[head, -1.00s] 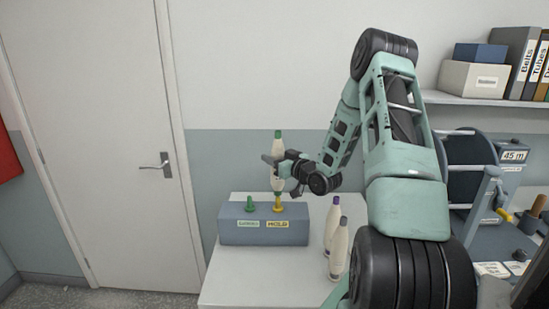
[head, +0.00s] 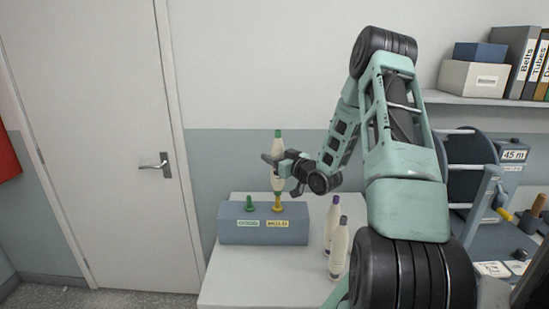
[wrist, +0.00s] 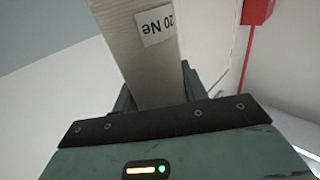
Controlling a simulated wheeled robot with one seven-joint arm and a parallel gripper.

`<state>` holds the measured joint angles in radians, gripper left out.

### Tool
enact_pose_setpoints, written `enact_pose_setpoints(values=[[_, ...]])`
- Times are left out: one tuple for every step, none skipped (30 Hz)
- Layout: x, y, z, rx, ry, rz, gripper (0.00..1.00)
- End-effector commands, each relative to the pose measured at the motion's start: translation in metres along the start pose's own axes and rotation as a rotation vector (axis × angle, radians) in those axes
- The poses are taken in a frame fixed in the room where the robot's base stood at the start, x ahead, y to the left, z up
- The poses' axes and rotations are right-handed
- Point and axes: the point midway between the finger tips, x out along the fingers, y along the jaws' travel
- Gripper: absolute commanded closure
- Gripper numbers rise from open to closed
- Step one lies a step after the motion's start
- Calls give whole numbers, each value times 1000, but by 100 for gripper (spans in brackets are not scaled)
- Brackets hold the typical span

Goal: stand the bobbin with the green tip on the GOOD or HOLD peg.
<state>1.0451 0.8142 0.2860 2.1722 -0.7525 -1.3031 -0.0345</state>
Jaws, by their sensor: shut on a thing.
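The bobbin with the green tip (head: 278,148) is pale cream and upright in the head view. My gripper (head: 277,162) is shut around its middle. The bobbin's lower end is just above the yellow HOLD peg (head: 277,206), lined up with it in this view; I cannot tell whether it touches the peg top. The green GOOD peg (head: 249,204) to the left is bare. Both pegs stand on a blue-grey block (head: 264,237) with labels on its front. In the wrist view the bobbin (wrist: 140,60) shows its "20 Ne" label; its ends are out of view.
Two more bobbins, one purple-tipped (head: 332,222) and one grey-tipped (head: 339,251), stand right of the block on the white table (head: 250,288), close to my arm. A winding machine (head: 472,180) is at the right, below a shelf (head: 480,99). A door (head: 105,130) is at the left.

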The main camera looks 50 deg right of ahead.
Motion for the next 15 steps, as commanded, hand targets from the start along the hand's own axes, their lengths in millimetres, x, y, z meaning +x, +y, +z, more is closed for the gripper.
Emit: enact_pose_setpoints(values=[[0, 0, 0, 0, 1, 0, 86], [0, 0, 0, 0, 1, 0, 86], [0, 0, 0, 0, 1, 0, 86], [0, 0, 0, 0, 1, 0, 86], [0, 0, 0, 0, 1, 0, 86], [0, 0, 1, 0, 1, 0, 86], [0, 0, 1, 0, 1, 0, 86], [0, 0, 2, 0, 1, 0, 86], [0, 0, 3, 0, 1, 0, 86], [0, 0, 4, 0, 1, 0, 86], [0, 0, 5, 0, 1, 0, 86], [0, 0, 6, 0, 1, 0, 86], [0, 0, 7, 0, 1, 0, 86], [0, 0, 8, 0, 1, 0, 86], [0, 0, 9, 0, 1, 0, 86]])
